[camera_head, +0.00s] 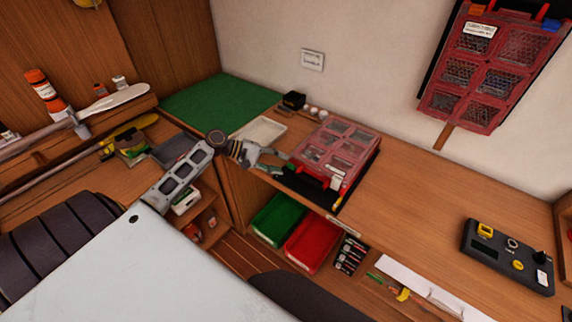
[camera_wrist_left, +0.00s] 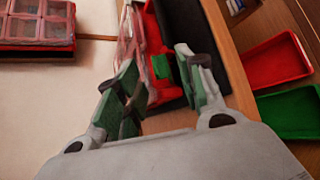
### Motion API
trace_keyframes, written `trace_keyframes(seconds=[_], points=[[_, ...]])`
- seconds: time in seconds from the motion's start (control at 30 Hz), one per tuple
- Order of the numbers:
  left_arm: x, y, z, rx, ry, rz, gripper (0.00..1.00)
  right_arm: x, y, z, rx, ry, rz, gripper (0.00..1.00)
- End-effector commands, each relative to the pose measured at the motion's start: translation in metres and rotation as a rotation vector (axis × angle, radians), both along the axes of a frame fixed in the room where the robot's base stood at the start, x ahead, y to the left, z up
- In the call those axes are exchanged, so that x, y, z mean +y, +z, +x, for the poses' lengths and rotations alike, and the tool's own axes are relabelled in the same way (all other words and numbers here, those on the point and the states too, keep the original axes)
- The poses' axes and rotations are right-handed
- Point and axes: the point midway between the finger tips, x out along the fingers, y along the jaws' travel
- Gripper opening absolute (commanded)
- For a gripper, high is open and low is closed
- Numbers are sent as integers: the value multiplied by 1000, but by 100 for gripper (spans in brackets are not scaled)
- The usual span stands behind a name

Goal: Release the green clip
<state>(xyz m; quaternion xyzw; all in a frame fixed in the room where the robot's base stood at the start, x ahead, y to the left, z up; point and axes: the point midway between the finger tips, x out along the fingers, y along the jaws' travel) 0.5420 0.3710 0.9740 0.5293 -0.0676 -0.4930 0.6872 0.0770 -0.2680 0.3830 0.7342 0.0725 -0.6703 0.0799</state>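The green clip (camera_wrist_left: 161,67) shows in the left wrist view as a small green block against a red part at the front of a red case. The red case (camera_head: 352,142) lies on the bench in the head view, with clear lid panels and a black front part. My left gripper (camera_head: 283,164) is just left of the case. In the left wrist view its green-padded fingers (camera_wrist_left: 160,68) are apart, with the clip appearing beyond and between them. No contact with the clip can be made out. My right gripper is not in view.
A second red case (camera_head: 487,62) hangs on the wall. A green bin (camera_head: 277,219) and a red bin (camera_head: 312,243) sit below the bench edge. A pale tray (camera_head: 260,131) stands behind my gripper. The bench right of the case is mostly clear, up to a black control box (camera_head: 507,257).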

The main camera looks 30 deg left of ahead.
Motion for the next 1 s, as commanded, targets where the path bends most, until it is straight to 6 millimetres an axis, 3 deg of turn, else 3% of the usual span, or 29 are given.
trace_keyframes(seconds=[0.3, 0.7, 1.0], points=[[-22, -12, 15, 0, 0, 0, 38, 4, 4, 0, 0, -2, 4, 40], [-25, -15, 17, 1, 0, 1, 38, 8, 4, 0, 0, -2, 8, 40], [-25, -15, 17, 1, 0, 1, 2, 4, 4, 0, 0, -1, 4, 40]])
